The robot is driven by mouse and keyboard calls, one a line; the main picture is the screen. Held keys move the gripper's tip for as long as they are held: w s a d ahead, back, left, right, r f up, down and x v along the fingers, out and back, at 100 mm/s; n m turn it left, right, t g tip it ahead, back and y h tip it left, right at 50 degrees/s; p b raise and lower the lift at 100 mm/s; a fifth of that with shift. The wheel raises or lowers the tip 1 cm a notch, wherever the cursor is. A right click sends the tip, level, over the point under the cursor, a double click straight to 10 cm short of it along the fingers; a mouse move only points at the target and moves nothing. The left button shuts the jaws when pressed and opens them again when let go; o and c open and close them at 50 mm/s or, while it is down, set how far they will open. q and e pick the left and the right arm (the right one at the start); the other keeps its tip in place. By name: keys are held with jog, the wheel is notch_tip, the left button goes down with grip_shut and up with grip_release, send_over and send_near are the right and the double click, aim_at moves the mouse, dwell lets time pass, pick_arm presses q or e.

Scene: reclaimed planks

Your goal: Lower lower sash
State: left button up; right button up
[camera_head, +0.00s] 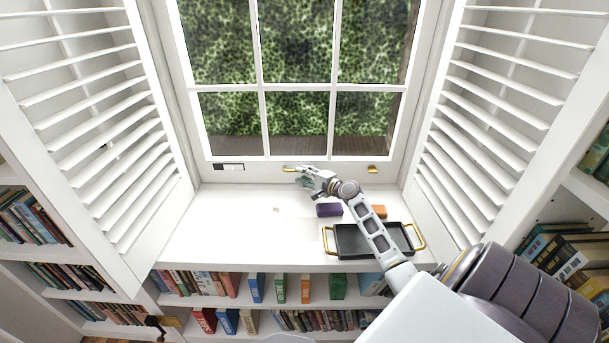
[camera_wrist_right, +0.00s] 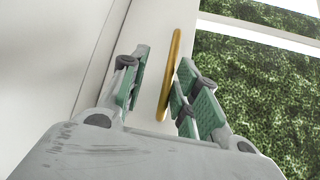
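The white lower sash (camera_head: 240,163) stands in the window frame behind the sill; whether a gap lies under its bottom rail I cannot tell. Its bottom rail carries a left brass lift (camera_head: 288,169) and a right brass lift (camera_head: 373,169). My right gripper (camera_head: 301,174) is at the left lift. In the right wrist view the brass lift (camera_wrist_right: 170,75) stands between the two green-padded fingers of my right gripper (camera_wrist_right: 163,72), which are open with space beside the lift. My left gripper is not in view.
On the white sill (camera_head: 225,225) are a black tray with brass handles (camera_head: 365,253), a purple block (camera_head: 329,210) and an orange block (camera_head: 379,212), partly behind my arm. Louvred shutters (camera_head: 95,120) flank the window. Bookshelves lie below. The sill's left half is mostly clear.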

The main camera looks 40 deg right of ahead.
jog(key=shift+r, duration=0.2)
jog(key=shift+s, duration=0.1)
jog(key=shift+s+d, duration=0.1)
jog(key=shift+s, duration=0.05)
jog(key=s+d+r, duration=0.1)
jog(key=s, duration=1)
jog(key=shift+s+r, duration=0.15)
jog(key=shift+r, duration=0.1)
dwell(0.8)
